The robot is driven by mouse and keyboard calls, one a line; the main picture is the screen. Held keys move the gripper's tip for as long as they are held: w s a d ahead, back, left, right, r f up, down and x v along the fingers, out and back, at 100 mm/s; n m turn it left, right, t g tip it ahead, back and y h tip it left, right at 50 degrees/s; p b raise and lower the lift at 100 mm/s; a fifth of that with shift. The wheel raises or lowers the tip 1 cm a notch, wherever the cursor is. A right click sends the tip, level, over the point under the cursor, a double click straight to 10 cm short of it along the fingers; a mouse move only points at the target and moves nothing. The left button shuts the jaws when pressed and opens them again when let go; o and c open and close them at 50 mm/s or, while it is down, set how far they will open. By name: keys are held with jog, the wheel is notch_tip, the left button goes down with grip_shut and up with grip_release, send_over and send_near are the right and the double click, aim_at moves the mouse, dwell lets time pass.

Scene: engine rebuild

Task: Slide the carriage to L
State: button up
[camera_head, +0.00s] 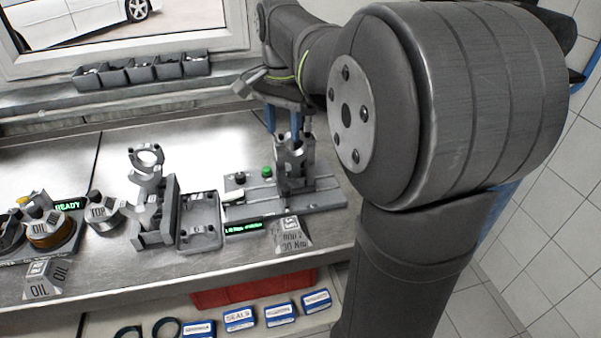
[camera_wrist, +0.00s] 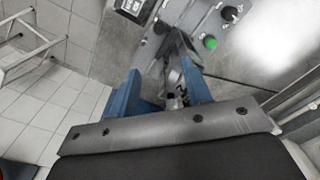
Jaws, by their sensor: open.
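The carriage (camera_head: 294,165) is a dark grey metal block with upright jaws. It stands toward the right of a flat grey fixture base (camera_head: 325,198). In the wrist view the carriage (camera_wrist: 174,72) shows partly between my fingers. My gripper (camera_head: 283,128) has blue fingers pointing down at the top of the carriage; they are apart. In the wrist view my gripper (camera_wrist: 162,90) is open, with one finger on each side of the carriage top. I cannot tell whether either finger touches it. No L mark is readable.
A grey tray (camera_head: 199,222) and a metal stand (camera_head: 153,205) are to the left. A sign block (camera_head: 291,236) stands in front.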

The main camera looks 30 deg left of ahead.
aim_at(287, 189)
notch_tip(287, 189, down, 17)
jog(key=shift+f, duration=0.15)
dwell(0.4)
jog(key=shift+c, duration=0.5)
jog(key=shift+d, duration=0.1)
grip_shut()
